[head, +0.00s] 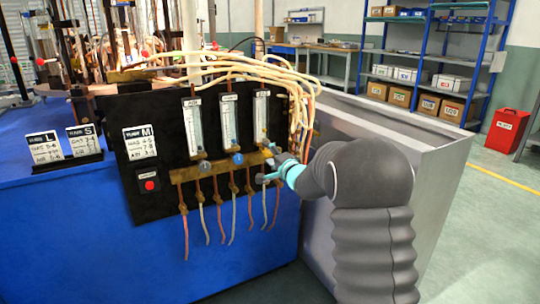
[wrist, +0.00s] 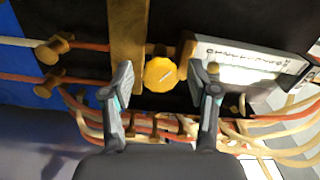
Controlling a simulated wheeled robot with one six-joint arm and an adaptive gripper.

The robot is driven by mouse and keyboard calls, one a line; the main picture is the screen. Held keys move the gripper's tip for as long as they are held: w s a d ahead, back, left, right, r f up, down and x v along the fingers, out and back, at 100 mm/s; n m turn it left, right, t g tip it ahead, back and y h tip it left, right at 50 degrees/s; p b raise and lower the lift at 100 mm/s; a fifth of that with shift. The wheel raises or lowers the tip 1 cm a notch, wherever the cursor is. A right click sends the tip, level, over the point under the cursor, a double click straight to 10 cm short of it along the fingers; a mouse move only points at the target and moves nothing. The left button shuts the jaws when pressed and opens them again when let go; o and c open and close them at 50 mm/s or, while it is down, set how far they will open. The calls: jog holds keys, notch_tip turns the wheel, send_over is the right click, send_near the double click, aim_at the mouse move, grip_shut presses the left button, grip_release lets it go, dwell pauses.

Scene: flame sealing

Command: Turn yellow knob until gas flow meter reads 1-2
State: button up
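The yellow knob (wrist: 160,74) shows in the wrist view, on a brass bar beside a flow meter. My gripper (wrist: 166,80) is open, with one finger on each side of the knob and a gap to it on both sides. In the head view my gripper (head: 272,166) is at the right end of the brass bar, and the arm hides the knob there. The flow meter (head: 261,118) above it is the rightmost of three clear tubes on a black panel. Part of it shows in the wrist view (wrist: 250,62); its reading is too small to tell.
The black panel (head: 170,180) also carries a blue knob (head: 237,159) and a red button (head: 149,185). Cream hoses (head: 270,70) run over its top right. Thin tubes hang below the brass bar (head: 190,174). A grey metal bin (head: 400,125) stands right of the blue bench (head: 70,230).

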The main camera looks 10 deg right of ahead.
jog(key=v, duration=1.2)
dwell(0.4)
jog(key=s+d+f+n+g+h, duration=0.25)
jog(key=d+f+g+h, duration=0.2)
jog(key=f, duration=0.45)
jog(key=s+d+f+n+g+h, duration=0.3)
jog(key=s+d+f+g, duration=0.1)
jog(key=s, duration=0.3)
jog(key=s+a+r+n+g, duration=0.1)
jog(key=s+a+r+n, duration=0.1)
jog(key=s, duration=0.8)
jog(key=s+a+r+n+g+y, duration=0.1)
jog(key=s+a+r, duration=0.3)
jog(key=s, duration=0.7)
jog(key=s+a+r+n+g+y, duration=0.1)
jog(key=s+a+r+n, duration=0.2)
jog(key=s+a, duration=0.3)
jog(key=s+r, duration=0.1)
jog(key=s, duration=0.3)
jog(key=shift+s+n, duration=0.2)
jog(key=shift+n, duration=0.15)
